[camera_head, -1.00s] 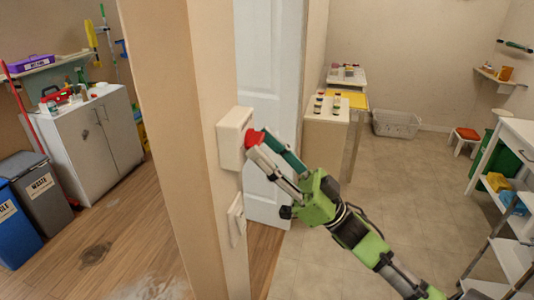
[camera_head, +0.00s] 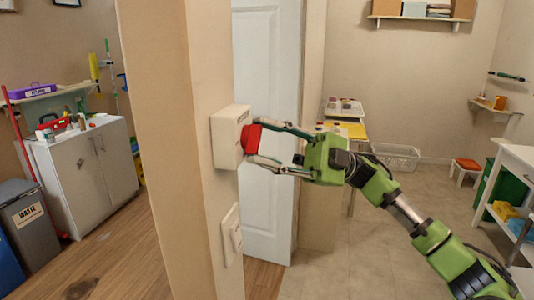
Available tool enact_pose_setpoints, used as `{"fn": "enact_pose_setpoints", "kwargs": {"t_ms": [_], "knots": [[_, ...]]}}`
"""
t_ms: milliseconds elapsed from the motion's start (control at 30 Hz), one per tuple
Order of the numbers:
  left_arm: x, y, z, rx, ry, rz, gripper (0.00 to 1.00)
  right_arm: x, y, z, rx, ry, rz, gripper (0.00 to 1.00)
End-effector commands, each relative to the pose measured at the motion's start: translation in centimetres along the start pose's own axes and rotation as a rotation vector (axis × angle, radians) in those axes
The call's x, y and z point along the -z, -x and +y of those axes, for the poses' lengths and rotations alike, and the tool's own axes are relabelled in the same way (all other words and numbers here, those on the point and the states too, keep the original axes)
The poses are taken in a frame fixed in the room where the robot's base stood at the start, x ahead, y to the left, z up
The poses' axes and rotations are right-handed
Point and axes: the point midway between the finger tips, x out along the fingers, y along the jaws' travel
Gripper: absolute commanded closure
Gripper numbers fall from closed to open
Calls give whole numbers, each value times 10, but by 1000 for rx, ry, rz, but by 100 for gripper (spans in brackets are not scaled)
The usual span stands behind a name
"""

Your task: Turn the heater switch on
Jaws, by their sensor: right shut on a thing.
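The heater switch is a white box (camera_head: 226,137) fixed to the end of the wall, with a red knob (camera_head: 250,138) on its right face. My right gripper (camera_head: 257,143) reaches in from the right, with one finger above the red knob and one below it. It is shut on the knob. The exact markings and angle of the knob are too small to read. My left gripper is not in view.
A second white wall plate (camera_head: 231,235) sits below the box. A white door (camera_head: 268,120) stands behind my gripper. A grey cabinet (camera_head: 85,175) and a waste bin (camera_head: 28,225) are at the left. The tiled floor at the right is mostly open.

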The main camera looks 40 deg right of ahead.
Motion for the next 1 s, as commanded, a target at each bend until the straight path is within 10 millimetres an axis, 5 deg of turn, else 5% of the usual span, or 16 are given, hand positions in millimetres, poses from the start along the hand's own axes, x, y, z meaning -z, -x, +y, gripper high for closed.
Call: {"fn": "enact_pose_setpoints", "kwargs": {"t_ms": [500, 1000], "knots": [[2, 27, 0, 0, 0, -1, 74, 1, -2, 11, 315, 316, -1, 86], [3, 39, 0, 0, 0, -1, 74, 0, -1, 10, 441, 440, 1, 86]]}}
